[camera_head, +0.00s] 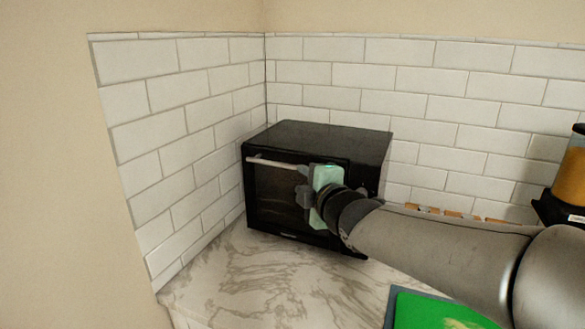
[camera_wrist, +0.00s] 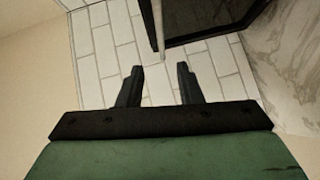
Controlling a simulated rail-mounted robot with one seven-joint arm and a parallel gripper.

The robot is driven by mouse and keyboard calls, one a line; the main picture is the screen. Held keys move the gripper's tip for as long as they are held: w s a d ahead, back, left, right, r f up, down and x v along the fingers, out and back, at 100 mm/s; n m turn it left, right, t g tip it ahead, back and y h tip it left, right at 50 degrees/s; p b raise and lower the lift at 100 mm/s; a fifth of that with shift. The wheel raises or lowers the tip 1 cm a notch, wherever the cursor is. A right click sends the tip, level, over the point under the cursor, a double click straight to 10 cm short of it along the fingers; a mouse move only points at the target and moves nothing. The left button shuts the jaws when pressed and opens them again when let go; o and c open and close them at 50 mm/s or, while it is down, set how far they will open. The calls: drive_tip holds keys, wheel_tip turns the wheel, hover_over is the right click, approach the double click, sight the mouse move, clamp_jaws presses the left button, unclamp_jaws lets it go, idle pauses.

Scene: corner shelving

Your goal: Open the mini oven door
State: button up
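The black mini oven (camera_head: 318,138) stands in the corner of the counter, with its door (camera_head: 272,200) facing front and looking closed. A light bar handle (camera_head: 272,162) runs along the top of the door. My gripper (camera_head: 302,186) is in front of the oven's right front part and covers the handle's right end and the control side. In the wrist view the two dark fingers (camera_wrist: 158,84) are apart with nothing between them.
The marble counter (camera_head: 240,275) in front of the oven is clear. A green board (camera_head: 430,312) lies at the lower right, under my arm. A dispenser with orange contents (camera_head: 572,170) stands at the right edge. White tiled walls (camera_head: 180,130) close in the left and back.

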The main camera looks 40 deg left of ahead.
sight(283, 166)
drive_tip(key=p+x, duration=0.2)
drive_tip(key=x, duration=1.2)
drive_tip(key=shift+a+p, duration=0.1)
drive_tip(key=shift+p, duration=0.2)
drive_tip(key=shift+f, duration=0.1)
clamp_jaws()
